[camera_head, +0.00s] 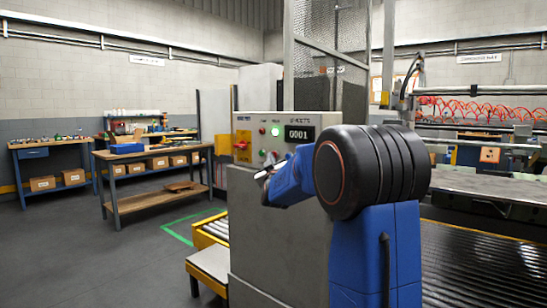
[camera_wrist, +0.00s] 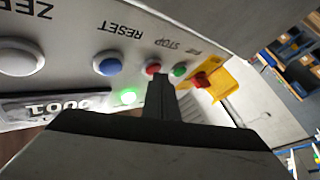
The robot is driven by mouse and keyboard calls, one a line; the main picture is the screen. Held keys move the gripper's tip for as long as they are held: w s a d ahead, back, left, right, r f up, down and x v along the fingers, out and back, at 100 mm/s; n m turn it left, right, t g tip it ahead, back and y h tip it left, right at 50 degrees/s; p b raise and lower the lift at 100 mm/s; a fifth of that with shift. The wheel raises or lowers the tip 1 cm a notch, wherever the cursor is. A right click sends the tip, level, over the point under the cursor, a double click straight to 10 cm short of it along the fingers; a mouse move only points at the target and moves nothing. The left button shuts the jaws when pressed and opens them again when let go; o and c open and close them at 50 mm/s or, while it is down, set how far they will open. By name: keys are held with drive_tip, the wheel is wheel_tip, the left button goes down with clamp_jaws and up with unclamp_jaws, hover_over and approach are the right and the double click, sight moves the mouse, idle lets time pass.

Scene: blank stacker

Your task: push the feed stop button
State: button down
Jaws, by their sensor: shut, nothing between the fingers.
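The control panel (camera_head: 257,124) stands in front of me in the head view. In the wrist view its lettering is upside down. A red button (camera_wrist: 153,69) sits by the label STOP, with a green button (camera_wrist: 179,70) just to its right. My gripper (camera_wrist: 161,78) is shut and empty. Its tips overlap the lower right edge of the red button in the wrist view; I cannot tell whether they touch it. In the head view my gripper (camera_head: 262,174) is low before the panel, and my arm hides part of the panel.
A red knob on a yellow plate (camera_wrist: 222,78) lies right of the green button. A blue button (camera_wrist: 107,66) by RESET lies left. A green lamp (camera_wrist: 127,96) is lit, and the display (camera_head: 299,133) reads 0001. A workbench (camera_head: 150,152) stands further left.

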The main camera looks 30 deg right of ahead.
drive_tip(key=shift+d, duration=0.15)
idle(0.5)
drive_tip(key=shift+s+a, duration=0.25)
drive_tip(key=shift+a, duration=0.65)
drive_tip(key=shift+s+a, duration=0.3)
drive_tip(key=shift+a, duration=0.5)
drive_tip(key=shift+s+a, duration=0.3)
drive_tip(key=shift+a, duration=0.45)
drive_tip(key=shift+s+a, duration=0.3)
drive_tip(key=shift+a, duration=0.5)
